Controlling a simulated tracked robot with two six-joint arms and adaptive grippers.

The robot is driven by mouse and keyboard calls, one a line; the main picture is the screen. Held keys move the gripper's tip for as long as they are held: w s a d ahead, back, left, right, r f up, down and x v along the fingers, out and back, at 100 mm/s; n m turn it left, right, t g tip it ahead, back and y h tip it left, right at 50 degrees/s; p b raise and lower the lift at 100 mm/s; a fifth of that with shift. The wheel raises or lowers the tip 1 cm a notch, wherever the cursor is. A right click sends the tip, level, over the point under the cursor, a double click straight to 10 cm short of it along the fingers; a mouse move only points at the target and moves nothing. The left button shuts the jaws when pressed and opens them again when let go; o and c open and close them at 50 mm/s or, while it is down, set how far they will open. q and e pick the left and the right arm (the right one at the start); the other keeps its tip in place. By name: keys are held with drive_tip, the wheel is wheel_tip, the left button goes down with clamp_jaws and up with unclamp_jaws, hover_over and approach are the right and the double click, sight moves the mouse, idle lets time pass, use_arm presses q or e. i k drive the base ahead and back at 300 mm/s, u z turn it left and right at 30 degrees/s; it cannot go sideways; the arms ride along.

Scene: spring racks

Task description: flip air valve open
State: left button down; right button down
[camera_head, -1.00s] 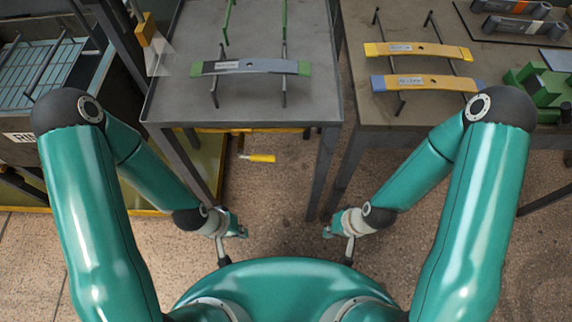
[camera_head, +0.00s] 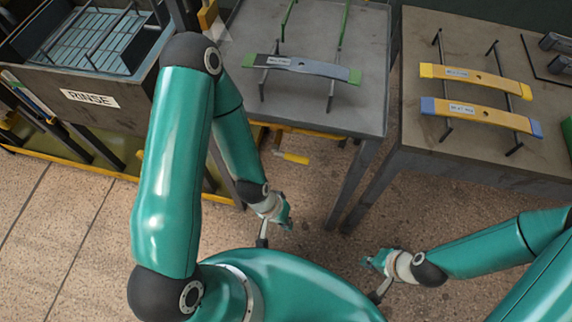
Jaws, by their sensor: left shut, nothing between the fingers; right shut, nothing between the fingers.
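A yellow lever handle (camera_head: 292,157) sticks out low beneath the front edge of the middle grey table; it looks like the valve's handle. The valve body behind it is mostly hidden under the table, and I cannot tell which position it is in. My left gripper (camera_head: 287,212) is shut and empty, low in front of the middle table, apart from the handle and nearer to me. My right gripper (camera_head: 372,260) is shut and empty, further right and lower in the picture, well away from the handle.
The middle table (camera_head: 365,100) bears a dark spring with green ends (camera_head: 300,66) on a rack. The right table (camera_head: 425,135) bears a yellow spring (camera_head: 475,78) and a blue-ended one (camera_head: 480,115). A tank marked RINSE (camera_head: 90,98) stands left. Open floor (camera_head: 70,215) lies front left.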

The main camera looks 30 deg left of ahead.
sight(288, 156)
drive_tip(key=u, duration=0.1)
drive_tip(key=k, duration=1.1)
drive_tip(key=u, duration=0.3)
drive_tip(key=i, duration=1)
drive_tip(key=u, duration=0.05)
